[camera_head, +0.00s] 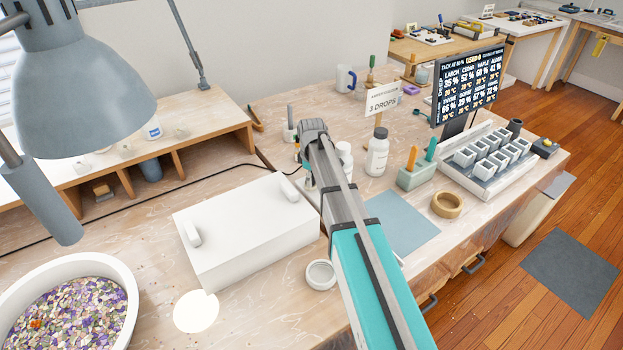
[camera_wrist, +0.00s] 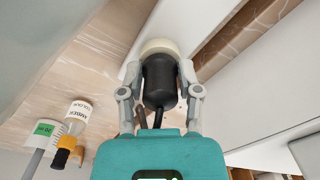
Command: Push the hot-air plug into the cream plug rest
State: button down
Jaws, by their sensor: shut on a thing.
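In the wrist view my gripper (camera_wrist: 160,75) is shut on the black hot-air plug (camera_wrist: 159,88), with one finger on each side of its body. A dark cord runs from the plug's near end back toward my wrist. The plug's far end meets a rounded cream piece (camera_wrist: 160,46), which looks like the cream plug rest. The plug is in line with it and overlaps it in this view. I cannot tell how deep the plug sits in it.
A white box (camera_head: 250,235) stands left of my arm. A white bottle (camera_head: 377,155) and a sign (camera_head: 383,99) stand behind to the right. A blue mat (camera_head: 402,222) lies right of my arm.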

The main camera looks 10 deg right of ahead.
jog(key=shift+f, duration=0.25)
jog(key=shift+c, duration=1)
grip_release()
jog(key=shift+r, duration=0.1)
